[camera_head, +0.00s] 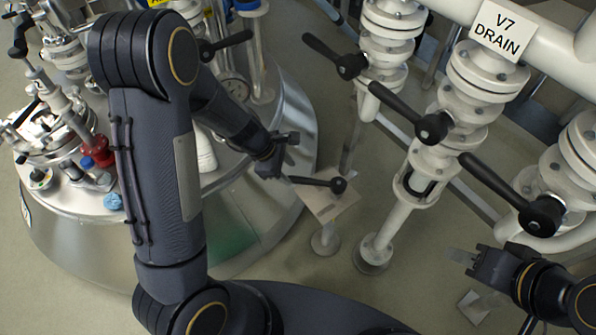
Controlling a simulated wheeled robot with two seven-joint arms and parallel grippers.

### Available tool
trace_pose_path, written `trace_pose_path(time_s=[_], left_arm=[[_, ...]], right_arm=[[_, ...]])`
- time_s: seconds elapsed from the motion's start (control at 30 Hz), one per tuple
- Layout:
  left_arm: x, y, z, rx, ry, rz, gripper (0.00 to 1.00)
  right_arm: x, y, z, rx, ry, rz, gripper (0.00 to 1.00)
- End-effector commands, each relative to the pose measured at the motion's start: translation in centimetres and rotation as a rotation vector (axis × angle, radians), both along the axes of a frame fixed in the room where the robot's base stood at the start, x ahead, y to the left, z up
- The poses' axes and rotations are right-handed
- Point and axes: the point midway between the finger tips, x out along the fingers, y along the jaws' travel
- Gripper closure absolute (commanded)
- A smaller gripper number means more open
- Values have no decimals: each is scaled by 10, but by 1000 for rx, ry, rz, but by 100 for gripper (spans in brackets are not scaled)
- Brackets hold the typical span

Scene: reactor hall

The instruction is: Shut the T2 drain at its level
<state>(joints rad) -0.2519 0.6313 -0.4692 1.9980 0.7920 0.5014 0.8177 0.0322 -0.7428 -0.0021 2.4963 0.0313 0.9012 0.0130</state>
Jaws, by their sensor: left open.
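No T2 label is readable in this view. A black lever (315,181) with a round hub sits over a small pale plate (330,205) beside the steel vessel, and it points left toward my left gripper. My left gripper (284,157) is open and empty, just above and left of the lever's free end; I cannot tell whether they touch. My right gripper (468,262) is at the lower right, apart from the levers; its finger gap is not clear.
A V7 DRAIN sign (502,31) hangs on white pipework at the upper right. Black-handled valves (432,127) line the white pipes. The large steel vessel (265,205) with fittings on top fills the left.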

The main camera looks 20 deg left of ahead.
Motion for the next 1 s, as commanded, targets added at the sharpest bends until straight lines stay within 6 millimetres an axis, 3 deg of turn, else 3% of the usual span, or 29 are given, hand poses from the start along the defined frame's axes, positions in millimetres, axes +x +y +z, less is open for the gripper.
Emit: trace_pose_path(time_s=[0.13, 0.4, 0.6, 0.97, 1.0], left_arm=[[11, 2, -2, 39, -34, 9, 58], [20, -13, -43, 36, -30, 7, 58], [25, -22, -62, 35, -31, 9, 58], [26, -24, -65, 34, -31, 8, 58], [26, -24, -65, 34, -31, 8, 63]], right_arm=[[0, 0, -5, 0, 0, 0, 64], [0, 0, -28, 0, 0, 0, 64], [0, 0, -38, 0, 0, 0, 64], [0, 0, -38, 0, 0, 0, 64], [0, 0, -38, 0, 0, 0, 64]])
